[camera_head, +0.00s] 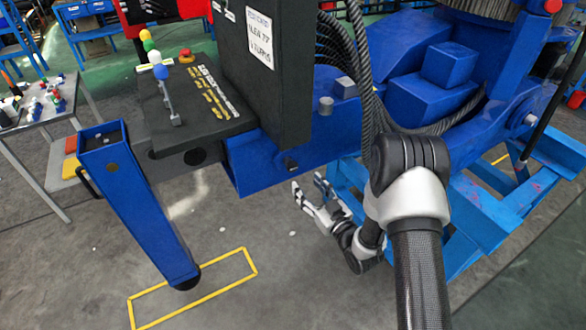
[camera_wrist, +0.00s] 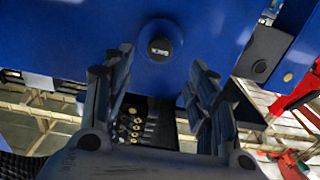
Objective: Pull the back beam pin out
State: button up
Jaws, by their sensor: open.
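A pin with a round dark end (camera_wrist: 160,47) sits in a round collar on a blue face in the wrist view. It lies beyond my fingertips, near the middle of the gap between them. I cannot tell whether it is the back beam pin. My gripper (camera_wrist: 163,80) is open, with nothing between its fingers. In the head view my gripper (camera_head: 307,185) is beside the lower edge of the blue beam (camera_head: 255,165). A small dark pin end (camera_head: 290,163) shows on the beam's side just above the fingers. A grey pin head (camera_head: 326,105) stands on top of the beam.
A blue outrigger leg (camera_head: 140,205) stands at left above a yellow floor outline (camera_head: 215,293). A black control panel (camera_head: 195,105) with levers and a black box (camera_head: 265,70) sit above the beam. Black hoses (camera_head: 365,75) hang behind my arm. The floor below the gripper is clear.

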aim_at(294, 168)
jog(key=b+x, duration=0.1)
jog(key=x, duration=0.9)
grip_shut()
dwell(0.4)
